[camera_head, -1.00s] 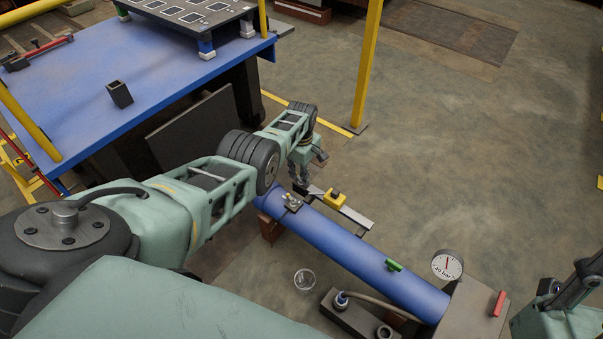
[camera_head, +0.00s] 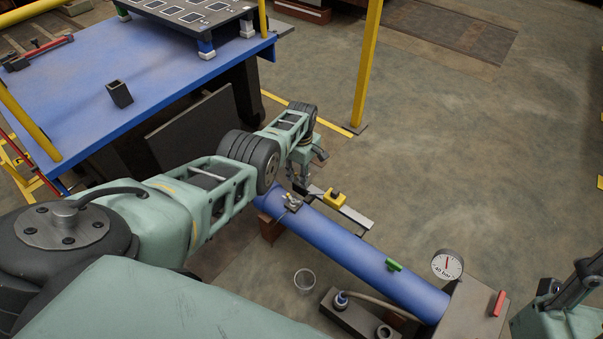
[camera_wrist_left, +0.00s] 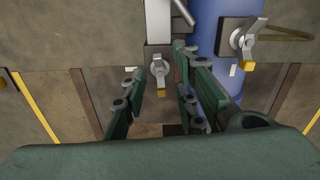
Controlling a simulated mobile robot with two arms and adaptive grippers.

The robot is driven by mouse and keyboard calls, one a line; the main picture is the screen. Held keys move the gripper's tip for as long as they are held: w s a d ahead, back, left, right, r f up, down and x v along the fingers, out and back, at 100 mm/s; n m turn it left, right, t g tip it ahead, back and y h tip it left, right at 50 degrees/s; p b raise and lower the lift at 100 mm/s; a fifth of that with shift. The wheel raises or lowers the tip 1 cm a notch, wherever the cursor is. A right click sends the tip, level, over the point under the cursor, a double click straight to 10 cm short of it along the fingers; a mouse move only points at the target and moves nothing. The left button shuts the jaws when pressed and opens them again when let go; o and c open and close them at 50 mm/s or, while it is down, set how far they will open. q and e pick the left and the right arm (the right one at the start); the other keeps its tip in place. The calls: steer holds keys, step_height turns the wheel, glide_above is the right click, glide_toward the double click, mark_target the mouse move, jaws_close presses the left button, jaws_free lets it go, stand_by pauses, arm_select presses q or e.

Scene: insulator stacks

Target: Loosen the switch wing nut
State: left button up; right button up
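In the left wrist view, a small metal wing nut with a yellow tip (camera_wrist_left: 159,69) sits on a grey metal bar (camera_wrist_left: 158,28). It lies in the gap between the fingers of my left gripper (camera_wrist_left: 160,92), which is open; I see no clear contact. In the head view, my left gripper (camera_head: 300,182) points down by the far end of the bar (camera_head: 349,213) that carries a yellow switch block (camera_head: 336,197). The nut is not clear there. Part of my right arm shows at the lower right edge; its fingers cannot be made out.
A blue pipe (camera_head: 345,245) runs beside the bar, with a second fitting with a lever (camera_head: 291,203) close to my left gripper. A blue table (camera_head: 90,90) stands left; floor beyond is open.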

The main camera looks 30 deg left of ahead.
arm_select(q)
steer(key=shift+w+r, duration=0.15)
steer(key=shift+r, duration=0.55)
step_height(320, 180, up, 11)
steer(key=shift+f, duration=0.2)
stand_by(0.4)
